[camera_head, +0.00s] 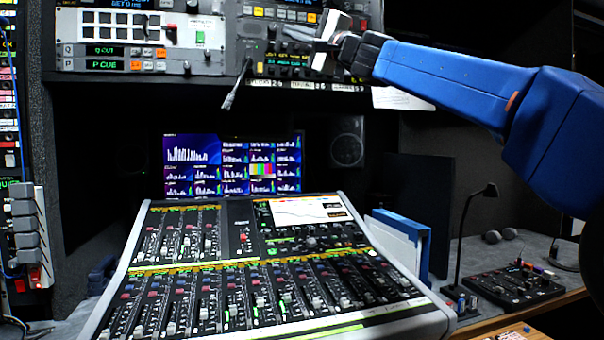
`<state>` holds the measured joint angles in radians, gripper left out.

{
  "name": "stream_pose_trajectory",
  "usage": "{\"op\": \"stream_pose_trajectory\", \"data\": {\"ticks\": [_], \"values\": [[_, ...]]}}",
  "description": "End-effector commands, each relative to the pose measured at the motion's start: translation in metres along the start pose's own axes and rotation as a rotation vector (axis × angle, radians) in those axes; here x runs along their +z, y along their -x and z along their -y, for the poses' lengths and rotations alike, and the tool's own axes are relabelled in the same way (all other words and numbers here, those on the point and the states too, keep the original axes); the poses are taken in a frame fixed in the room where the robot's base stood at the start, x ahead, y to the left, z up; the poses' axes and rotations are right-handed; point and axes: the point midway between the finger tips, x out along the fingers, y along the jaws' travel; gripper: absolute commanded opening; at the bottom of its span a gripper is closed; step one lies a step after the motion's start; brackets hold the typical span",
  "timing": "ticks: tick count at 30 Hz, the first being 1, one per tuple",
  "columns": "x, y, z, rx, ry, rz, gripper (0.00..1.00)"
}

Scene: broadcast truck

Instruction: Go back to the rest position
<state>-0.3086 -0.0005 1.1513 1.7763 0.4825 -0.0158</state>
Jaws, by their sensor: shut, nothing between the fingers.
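My blue arm reaches in from the right edge in the upper part of the head view. My gripper (303,37) is at its end, in front of the upper rack panel and above the mixing desk. It is small and seen from the side, and its fingers are shut with nothing held. It looks apart from the desk; whether it touches the rack panel cannot be told.
A large mixing desk (245,268) fills the lower middle. A lit monitor (232,165) stands behind it. Rack panels (140,40) hang above, with a short dark stick (235,86) jutting out.

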Motion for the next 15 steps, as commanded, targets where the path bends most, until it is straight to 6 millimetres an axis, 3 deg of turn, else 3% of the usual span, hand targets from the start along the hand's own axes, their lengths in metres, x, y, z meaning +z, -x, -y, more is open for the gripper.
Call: {"op": "stream_pose_trajectory", "data": {"ticks": [8,15], "values": [[0.003,0.021,-0.020,0.068,0.068,0.005,0.00],[0.007,0.055,-0.051,0.171,0.161,0.017,0.00]]}}
